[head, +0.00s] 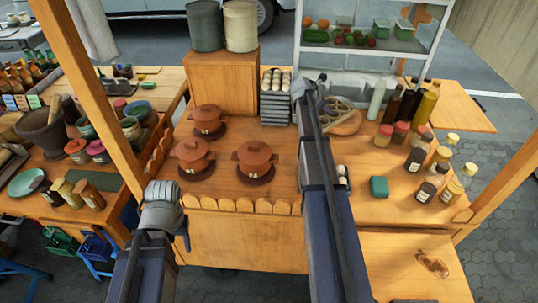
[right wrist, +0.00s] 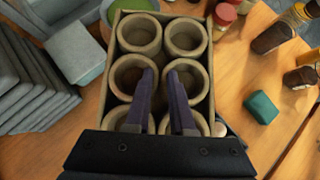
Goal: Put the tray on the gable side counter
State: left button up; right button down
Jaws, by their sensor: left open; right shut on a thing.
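The tray (right wrist: 112,65) is a tan, shallow rectangular box holding several round clay cups in two rows, seen in the right wrist view. My right gripper (right wrist: 163,75) has its dark fingers over the tray's near half, close together among the cups. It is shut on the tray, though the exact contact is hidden. In the head view the tray (head: 338,101) shows beside my right gripper (head: 310,88), partly hidden by my arm. My left gripper (head: 163,203) is open and empty near the stall's front left edge. I cannot tell which counter is the gable side one.
Clay pots (head: 208,120) stand on the middle counter, beside a grey stack (head: 277,103). A glass case (head: 370,35) stands behind. A teal block (head: 379,186), jars and bottles (head: 428,106) occupy the right counter. A lower wooden surface (head: 385,262) at front right is mostly clear.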

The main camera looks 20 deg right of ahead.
jog(key=shift+w+d+r, duration=0.1)
jog(key=shift+w+d, duration=0.05)
notch_tip(320, 180, down, 18)
jog(key=b, duration=1.8)
jog(key=shift+f, duration=0.2)
jog(key=c, duration=0.8)
grip_release()
jog(key=shift+o, duration=0.2)
jog(key=shift+r, duration=0.1)
jog(key=shift+r, duration=0.15)
jog(key=p+v, duration=0.8)
jog(key=v, duration=0.4)
